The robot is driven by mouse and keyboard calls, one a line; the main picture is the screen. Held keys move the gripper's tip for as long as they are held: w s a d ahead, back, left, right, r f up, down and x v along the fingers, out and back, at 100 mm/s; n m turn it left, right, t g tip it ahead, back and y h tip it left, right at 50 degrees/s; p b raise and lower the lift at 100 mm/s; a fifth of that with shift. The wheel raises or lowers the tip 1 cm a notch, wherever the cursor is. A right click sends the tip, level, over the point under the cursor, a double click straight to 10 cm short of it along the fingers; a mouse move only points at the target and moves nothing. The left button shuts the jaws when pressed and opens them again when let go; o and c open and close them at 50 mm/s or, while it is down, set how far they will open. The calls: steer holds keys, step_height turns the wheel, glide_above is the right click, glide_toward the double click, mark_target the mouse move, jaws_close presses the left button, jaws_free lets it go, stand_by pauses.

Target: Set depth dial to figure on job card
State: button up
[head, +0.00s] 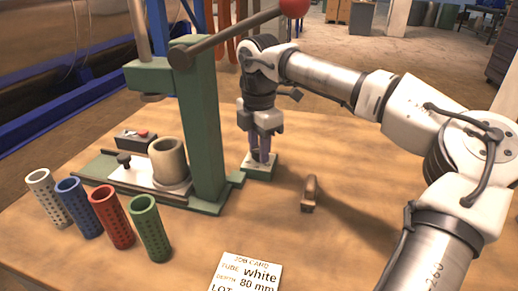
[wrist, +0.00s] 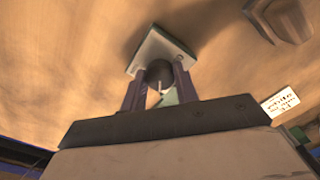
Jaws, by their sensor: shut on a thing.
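The job card (head: 246,272) lies at the front of the table. It reads tube white, depth 80 mm, and a LOT line cut off by the picture edge. The depth dial's small square base (head: 258,172) sits right of the green press. My gripper (head: 262,156) points down over it, shut on the dark round dial knob (wrist: 158,72). In the wrist view the knob stands between both fingers, with a pale pointer mark on it. The dial's pale base plate (wrist: 146,46) shows behind. No scale figures are readable, so the setting cannot be told.
The green press (head: 208,130) with a red-knobbed lever (head: 235,36) stands close left of my gripper. White (head: 46,196), blue (head: 78,207), red (head: 112,216) and green (head: 150,228) tubes stand at the left. A brown wooden-looking object (head: 309,193) lies to the right.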

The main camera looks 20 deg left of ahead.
steer(key=shift+w+r+m, duration=0.1)
steer(key=shift+m, duration=0.3)
steer(key=o, duration=1)
step_height(320, 180, up, 14)
steer(key=shift+f+p, duration=0.15)
steer(key=shift+p, duration=0.5)
